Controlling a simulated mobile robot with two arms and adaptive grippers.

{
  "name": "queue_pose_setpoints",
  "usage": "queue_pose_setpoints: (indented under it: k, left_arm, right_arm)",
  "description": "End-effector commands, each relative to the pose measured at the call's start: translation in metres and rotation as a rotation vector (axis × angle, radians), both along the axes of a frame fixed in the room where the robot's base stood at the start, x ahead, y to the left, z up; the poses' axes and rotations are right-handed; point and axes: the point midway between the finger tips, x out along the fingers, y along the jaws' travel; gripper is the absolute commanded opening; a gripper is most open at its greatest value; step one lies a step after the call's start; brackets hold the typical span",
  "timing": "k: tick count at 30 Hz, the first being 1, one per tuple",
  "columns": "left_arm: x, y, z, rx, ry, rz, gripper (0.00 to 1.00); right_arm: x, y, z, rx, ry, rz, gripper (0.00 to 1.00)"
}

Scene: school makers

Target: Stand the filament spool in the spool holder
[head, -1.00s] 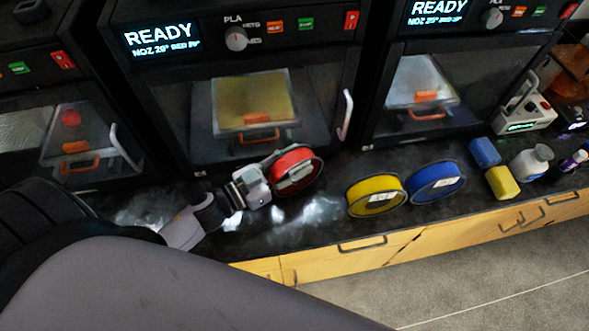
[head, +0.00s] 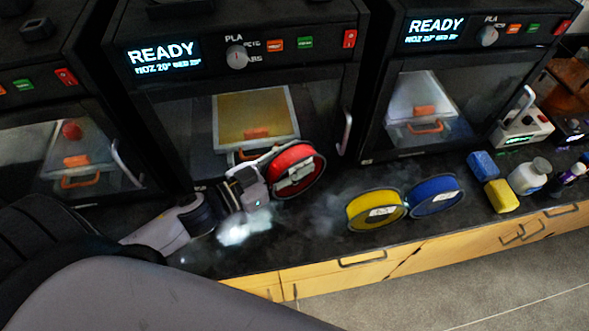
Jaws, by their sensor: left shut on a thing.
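A red filament spool (head: 284,160) is held upright in front of the middle printer, in the head view. My left gripper (head: 268,174) is shut on its left side, with part of the gripper across the spool's face. I cannot tell how far the spool is above the dark counter. A yellow spool (head: 362,209) and a blue spool (head: 436,188) stand side by side to the right of it. I cannot make out the spool holder. My right gripper is not in view.
The middle printer (head: 236,51) and its door handle (head: 346,131) are close behind the red spool. The dark counter (head: 310,236) is bare in front of it.

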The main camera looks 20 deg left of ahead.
Motion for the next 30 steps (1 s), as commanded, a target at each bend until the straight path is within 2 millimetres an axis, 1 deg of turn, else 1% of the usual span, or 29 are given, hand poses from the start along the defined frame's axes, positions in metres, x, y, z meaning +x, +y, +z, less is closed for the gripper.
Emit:
queue_pose_setpoints:
  k: [1, 5, 15, 18, 21, 24, 30]
  left_arm:
    - [-0.011, -0.008, -0.006, -0.009, 0.008, -0.002, 0.00]
    - [-0.036, -0.025, -0.006, -0.011, 0.009, -0.002, 0.00]
    - [-0.116, -0.078, -0.007, -0.013, 0.011, 0.002, 0.00]
    - [-0.133, -0.090, -0.007, -0.011, 0.009, 0.002, 0.00]
    - [-0.146, -0.099, -0.005, -0.009, 0.007, 0.002, 0.00]
    - [-0.155, -0.105, -0.005, -0.009, 0.006, 0.001, 0.00]
    - [-0.161, -0.109, -0.003, -0.006, 0.002, 0.001, 0.00]
  right_arm:
    - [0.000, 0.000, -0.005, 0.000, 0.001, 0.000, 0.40]
    - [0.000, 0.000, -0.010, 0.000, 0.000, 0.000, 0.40]
    - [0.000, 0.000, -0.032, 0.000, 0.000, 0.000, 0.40]
    - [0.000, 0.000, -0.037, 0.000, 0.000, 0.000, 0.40]
    - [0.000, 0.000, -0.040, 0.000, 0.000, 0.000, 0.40]
    - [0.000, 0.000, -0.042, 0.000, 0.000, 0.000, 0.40]
    - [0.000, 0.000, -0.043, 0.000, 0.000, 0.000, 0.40]
